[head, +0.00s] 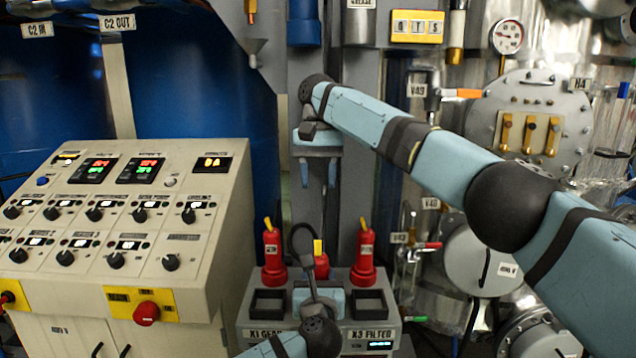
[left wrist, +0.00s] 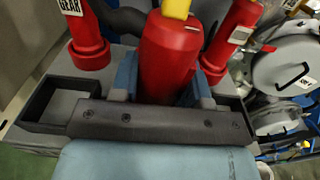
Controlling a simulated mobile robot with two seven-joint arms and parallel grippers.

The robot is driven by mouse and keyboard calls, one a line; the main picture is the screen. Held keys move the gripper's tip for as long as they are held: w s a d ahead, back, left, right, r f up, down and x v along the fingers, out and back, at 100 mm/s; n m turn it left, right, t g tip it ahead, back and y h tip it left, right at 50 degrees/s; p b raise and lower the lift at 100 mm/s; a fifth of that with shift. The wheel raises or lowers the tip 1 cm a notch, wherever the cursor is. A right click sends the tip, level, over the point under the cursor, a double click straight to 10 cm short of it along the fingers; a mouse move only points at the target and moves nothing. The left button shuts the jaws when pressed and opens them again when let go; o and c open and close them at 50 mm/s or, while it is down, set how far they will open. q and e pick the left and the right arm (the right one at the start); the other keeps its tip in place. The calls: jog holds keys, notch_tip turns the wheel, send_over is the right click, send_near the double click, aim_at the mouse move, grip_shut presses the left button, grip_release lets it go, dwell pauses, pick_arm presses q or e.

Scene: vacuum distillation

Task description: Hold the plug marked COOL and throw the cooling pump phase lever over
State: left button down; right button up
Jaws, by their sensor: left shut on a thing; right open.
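My left gripper (head: 319,296) is shut on the middle red plug (head: 321,266), which has a yellow top. In the left wrist view the plug (left wrist: 168,58) stands between my two light-blue fingers; its label is not visible, so I cannot read COOL on it. Red plugs stand on both sides: the left one (head: 273,255) is marked GEAR in the left wrist view, and the right one (head: 364,255) has a label too small to read. My right gripper (head: 318,176) is open and empty, fingers down, above and behind the plugs. I cannot make out the cooling pump phase lever.
The grey plug box (head: 373,336) has empty square sockets at left and right, over X1 GEAR and X3 FILTER. A control console (head: 130,225) with several knobs stands at left. Valves, pipes and a round flanged vessel (head: 530,112) crowd the right. My right arm crosses there.

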pick_arm(q)
jog(key=c, duration=0.5)
grip_release()
jog(key=s, duration=1.2)
jog(key=shift+f, duration=0.1)
